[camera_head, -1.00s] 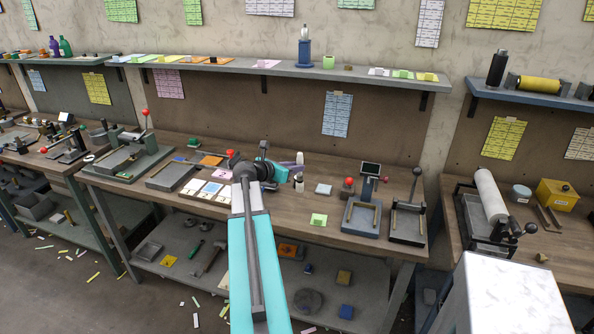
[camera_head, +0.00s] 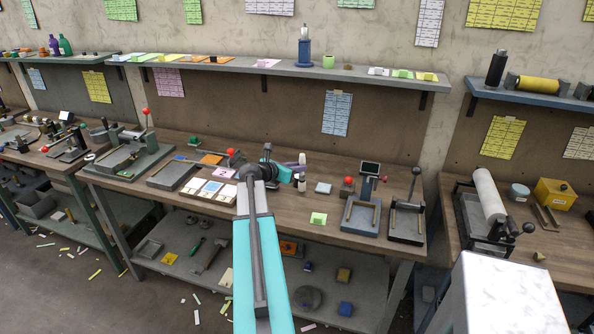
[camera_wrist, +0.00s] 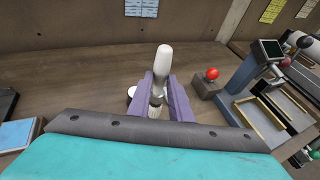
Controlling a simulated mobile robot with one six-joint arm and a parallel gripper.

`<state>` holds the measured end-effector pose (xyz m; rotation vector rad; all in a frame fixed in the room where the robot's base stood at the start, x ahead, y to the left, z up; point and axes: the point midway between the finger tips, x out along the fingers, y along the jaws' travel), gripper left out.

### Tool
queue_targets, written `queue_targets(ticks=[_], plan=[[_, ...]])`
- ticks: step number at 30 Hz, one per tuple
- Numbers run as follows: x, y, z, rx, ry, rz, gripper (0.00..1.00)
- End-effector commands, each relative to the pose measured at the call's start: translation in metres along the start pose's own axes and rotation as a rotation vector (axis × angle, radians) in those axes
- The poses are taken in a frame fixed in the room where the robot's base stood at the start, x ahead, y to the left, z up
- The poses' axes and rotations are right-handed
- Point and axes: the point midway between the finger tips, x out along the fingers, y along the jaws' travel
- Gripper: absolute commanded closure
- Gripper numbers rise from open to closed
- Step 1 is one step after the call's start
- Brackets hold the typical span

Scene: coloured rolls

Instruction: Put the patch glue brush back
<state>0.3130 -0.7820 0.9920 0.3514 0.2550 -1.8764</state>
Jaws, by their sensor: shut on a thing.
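The patch glue brush has a pale, rounded handle (camera_wrist: 165,60) and a grey lower part. My gripper (camera_wrist: 157,92) has purple fingers shut around it, and the brush stands nearly upright in the wrist view. A white ribbed piece shows low between the fingers; I cannot tell whether it belongs to the brush or to something beneath. In the head view the pale handle (camera_head: 301,158) sticks up above my gripper (camera_head: 300,169).
A blue press (camera_head: 361,215) and a dark lever press (camera_head: 407,215) stand farther right.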

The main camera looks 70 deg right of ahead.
Motion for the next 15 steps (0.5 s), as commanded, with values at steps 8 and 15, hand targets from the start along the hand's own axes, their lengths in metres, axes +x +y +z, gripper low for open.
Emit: queue_targets(ticks=[8,15], plan=[[0.005,0.0,-0.014,0.0,0.0,0.0,1.0],[0.005,0.0,-0.014,0.0,0.0,0.0,1.0]])
